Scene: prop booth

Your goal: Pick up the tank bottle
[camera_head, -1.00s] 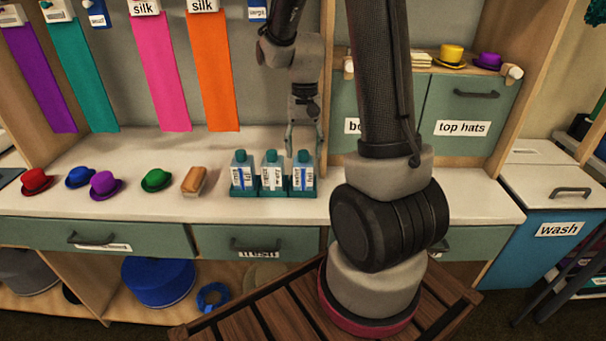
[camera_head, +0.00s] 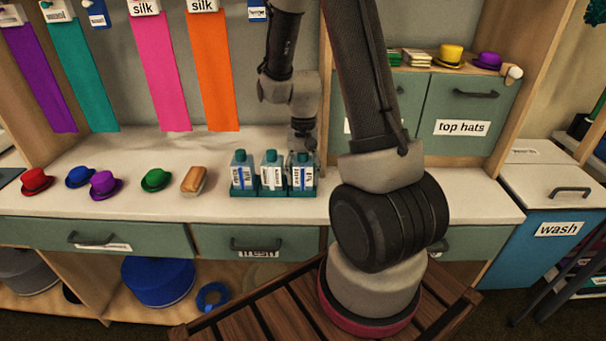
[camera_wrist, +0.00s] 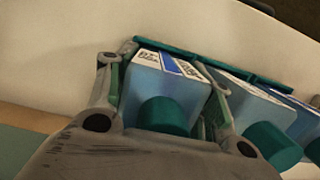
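Three pale blue bottles with teal caps and white-and-blue labels stand in a row: left bottle (camera_head: 243,177), middle bottle (camera_head: 272,178) and right bottle (camera_head: 303,180). The labels are too small to read surely, so I cannot tell which is the tank bottle. They stand in a teal rack (camera_head: 274,194). My gripper (camera_head: 302,157) is down at the right bottle and hides part of its top. In the wrist view my gripper (camera_wrist: 162,80) has one finger on each side of this bottle (camera_wrist: 150,92), with narrow gaps; it looks open. The bottle is upright in the rack.
A brown block (camera_head: 194,180) and a green hat (camera_head: 156,180) lie left of the rack on the white counter (camera_head: 225,207). More small hats are further left. A teal cabinet (camera_head: 462,112) stands close on the right. The neighbouring bottle (camera_wrist: 235,100) is close beside one finger.

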